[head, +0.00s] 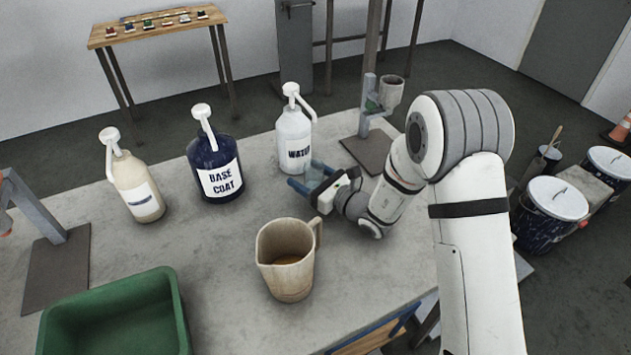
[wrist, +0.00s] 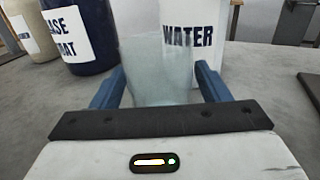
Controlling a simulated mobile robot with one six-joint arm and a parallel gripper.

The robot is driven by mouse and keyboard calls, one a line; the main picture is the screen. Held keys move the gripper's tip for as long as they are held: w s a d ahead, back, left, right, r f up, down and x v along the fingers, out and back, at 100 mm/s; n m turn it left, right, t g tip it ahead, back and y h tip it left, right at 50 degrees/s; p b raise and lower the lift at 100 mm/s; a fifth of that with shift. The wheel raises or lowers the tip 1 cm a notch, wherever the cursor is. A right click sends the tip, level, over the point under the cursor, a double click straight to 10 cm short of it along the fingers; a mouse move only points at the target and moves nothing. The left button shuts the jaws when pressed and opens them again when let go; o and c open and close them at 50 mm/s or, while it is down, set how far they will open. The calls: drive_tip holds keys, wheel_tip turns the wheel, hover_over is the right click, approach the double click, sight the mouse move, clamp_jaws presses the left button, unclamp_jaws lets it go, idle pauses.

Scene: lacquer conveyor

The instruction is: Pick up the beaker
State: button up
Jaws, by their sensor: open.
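The beaker (wrist: 157,82) is clear, pale bluish glass and stands between the two blue fingers of my gripper (wrist: 161,76) in the wrist view. The fingers are open on either side of it, with a visible gap at least on the right. In the head view the beaker (head: 319,171) is a faint see-through shape at my gripper (head: 303,175), partly hidden by the fingers. It stands in front of the white WATER bottle (head: 294,140), which shows behind it in the wrist view (wrist: 205,30).
A beige jug (head: 285,275) with brownish liquid stands nearby. The blue BASE COAT bottle (head: 215,167) and a cream pump bottle (head: 137,188) stand left of the WATER bottle. A green bin (head: 170,330) is at front left. A stand with a cup (head: 391,92) is behind my arm.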

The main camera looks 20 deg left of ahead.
drive_tip(key=shift+c, duration=0.2)
drive_tip(key=c, duration=1.1)
drive_tip(key=shift+r, duration=0.1)
